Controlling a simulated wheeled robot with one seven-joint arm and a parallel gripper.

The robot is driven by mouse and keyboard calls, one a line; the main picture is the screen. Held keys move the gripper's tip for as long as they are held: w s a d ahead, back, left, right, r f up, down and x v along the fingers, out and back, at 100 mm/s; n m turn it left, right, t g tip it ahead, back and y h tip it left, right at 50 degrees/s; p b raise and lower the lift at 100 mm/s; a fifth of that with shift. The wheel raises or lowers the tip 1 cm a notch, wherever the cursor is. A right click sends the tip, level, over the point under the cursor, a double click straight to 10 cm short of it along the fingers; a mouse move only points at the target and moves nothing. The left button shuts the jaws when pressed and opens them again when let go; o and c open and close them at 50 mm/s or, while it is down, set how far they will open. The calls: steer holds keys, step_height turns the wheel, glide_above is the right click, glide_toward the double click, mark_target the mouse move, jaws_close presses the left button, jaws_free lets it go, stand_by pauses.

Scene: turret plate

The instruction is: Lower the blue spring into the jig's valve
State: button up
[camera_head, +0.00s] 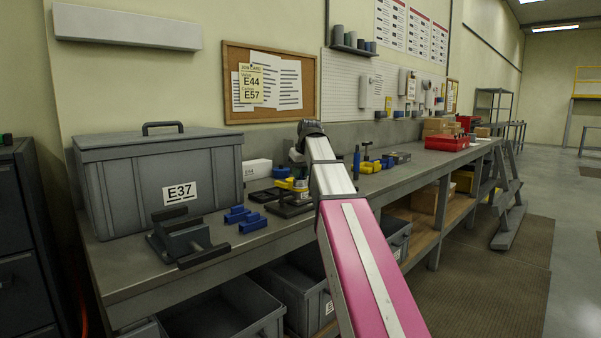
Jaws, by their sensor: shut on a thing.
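My arm reaches across the bench, and its end bends down at the far side. My gripper (297,172) shows only in part, just left of the arm, above a dark jig base (284,209) with yellow parts around it. It is shut on what I take to be the blue spring. The spring is too small and too covered to make out. The jig's valve is hidden or too small to tell, so I cannot see whether the spring touches it.
A large grey lidded box (135,185) labelled E37 stands at left. A dark clamp-like fixture (184,240) and blue blocks (245,217) lie before it. A white box (257,169) stands behind the jig. A red box (447,143) is farther right. Grey bins sit below.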

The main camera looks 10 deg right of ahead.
steer(key=shift+s+f, duration=0.2)
steer(key=shift+f, duration=0.05)
steer(key=o, duration=0.8)
steer(key=shift+o, duration=0.9)
steer(key=v, duration=1.1)
steer(key=shift+w+r, duration=0.2)
steer(key=shift+r, duration=0.1)
